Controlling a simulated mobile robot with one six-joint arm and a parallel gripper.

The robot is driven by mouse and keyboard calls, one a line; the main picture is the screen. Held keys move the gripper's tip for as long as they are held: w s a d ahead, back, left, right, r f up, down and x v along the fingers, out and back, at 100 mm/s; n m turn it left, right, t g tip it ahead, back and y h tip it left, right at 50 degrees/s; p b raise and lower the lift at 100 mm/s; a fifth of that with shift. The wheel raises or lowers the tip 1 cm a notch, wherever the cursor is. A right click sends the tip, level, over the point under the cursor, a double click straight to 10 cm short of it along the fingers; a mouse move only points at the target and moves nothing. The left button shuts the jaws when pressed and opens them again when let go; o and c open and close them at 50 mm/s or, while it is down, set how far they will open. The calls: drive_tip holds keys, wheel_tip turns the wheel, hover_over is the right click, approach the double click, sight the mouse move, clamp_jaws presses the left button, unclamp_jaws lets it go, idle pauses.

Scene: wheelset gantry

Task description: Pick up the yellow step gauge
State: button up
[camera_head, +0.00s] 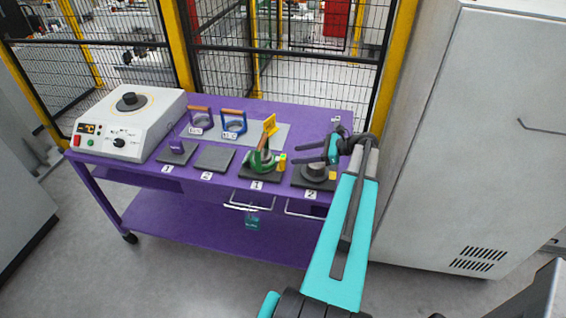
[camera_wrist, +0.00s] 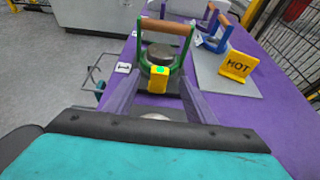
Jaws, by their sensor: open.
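The yellow step gauge (camera_wrist: 159,81) is a small yellow block with a green spot, in the wrist view just in front of a green-framed ring with a wooden handle (camera_wrist: 166,27). In the head view the gauge (camera_head: 282,162) stands at the right side of that green ring (camera_head: 262,164), on the dark pad marked 1. My gripper (camera_head: 298,153) is open and points left, to the right of the gauge. In the wrist view its two fingers (camera_wrist: 158,88) flank the gauge in the picture; I cannot tell whether they touch it.
A yellow HOT sign (camera_wrist: 238,66) stands on a grey plate. Two blue-toned handled rings (camera_head: 234,123) stand at the back. A dark cylinder (camera_head: 315,171) sits on pad 2, below my gripper. A white heater (camera_head: 130,122) occupies the purple table's left end; a grey cabinet (camera_head: 470,130) stands right.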

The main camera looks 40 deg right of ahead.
sight(283, 157)
drive_tip(key=shift+p+x, duration=0.9)
drive_tip(key=shift+x, duration=0.25)
drive_tip(key=shift+p+x, duration=0.5)
drive_tip(key=shift+x, duration=0.95)
drive_tip(key=shift+d+f, duration=0.1)
drive_tip(key=c, duration=1.2)
wheel_tip(283, 157, up, 10)
drive_tip(key=b, duration=0.3)
